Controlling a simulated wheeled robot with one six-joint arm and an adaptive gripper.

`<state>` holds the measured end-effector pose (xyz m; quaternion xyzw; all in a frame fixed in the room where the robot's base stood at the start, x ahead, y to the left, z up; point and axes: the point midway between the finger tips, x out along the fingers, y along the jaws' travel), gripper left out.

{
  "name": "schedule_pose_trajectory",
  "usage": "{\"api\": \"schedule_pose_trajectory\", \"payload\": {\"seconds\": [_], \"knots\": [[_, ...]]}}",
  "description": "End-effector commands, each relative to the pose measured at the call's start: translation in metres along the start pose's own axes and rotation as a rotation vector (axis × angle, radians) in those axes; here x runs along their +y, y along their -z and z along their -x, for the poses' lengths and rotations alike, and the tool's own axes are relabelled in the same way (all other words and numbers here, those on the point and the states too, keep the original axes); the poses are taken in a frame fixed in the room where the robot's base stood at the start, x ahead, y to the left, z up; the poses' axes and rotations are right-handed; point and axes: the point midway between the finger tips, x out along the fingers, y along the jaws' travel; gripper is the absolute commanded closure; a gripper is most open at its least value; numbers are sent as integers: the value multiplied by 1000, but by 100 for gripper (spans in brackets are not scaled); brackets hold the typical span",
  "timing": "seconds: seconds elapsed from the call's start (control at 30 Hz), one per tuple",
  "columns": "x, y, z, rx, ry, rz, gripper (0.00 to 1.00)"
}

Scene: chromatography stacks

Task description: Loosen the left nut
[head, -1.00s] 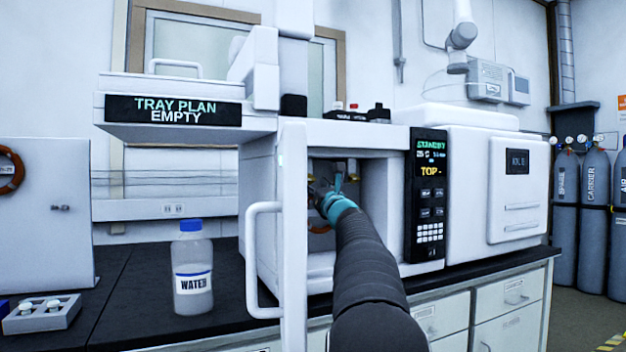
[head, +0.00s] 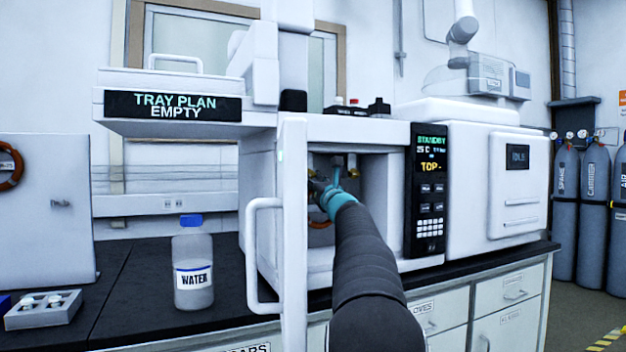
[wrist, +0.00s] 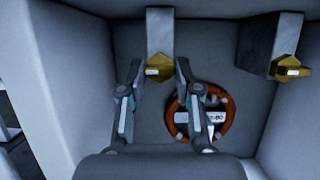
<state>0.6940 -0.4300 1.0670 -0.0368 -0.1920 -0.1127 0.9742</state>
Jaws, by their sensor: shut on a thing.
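The left nut (wrist: 158,68) is a brass winged piece under a grey block at the top of the oven chamber in the wrist view. My gripper (wrist: 158,82) has one finger on each side of it and is shut on it. The right nut (wrist: 290,70), also brass, sits under a second grey block to the right, apart from my fingers. In the head view my gripper (head: 326,188) is inside the open chamber, and its own wrist hides most of the left nut.
An orange-brown ring (wrist: 226,118) lies behind my right finger. The chamber walls are close on both sides. The open white door (head: 293,230) with its handle stands left of my arm. A water bottle (head: 193,265) stands on the black bench.

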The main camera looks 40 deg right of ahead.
Motion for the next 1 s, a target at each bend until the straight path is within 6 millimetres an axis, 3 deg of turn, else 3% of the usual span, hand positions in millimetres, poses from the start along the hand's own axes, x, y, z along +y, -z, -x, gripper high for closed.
{"api": "schedule_pose_trajectory", "payload": {"seconds": [0.27, 1.0], "knots": [[-2, 0, 0, 0, -56, 137, 100], [-7, -5, -2, 1, -322, 779, 100]]}}
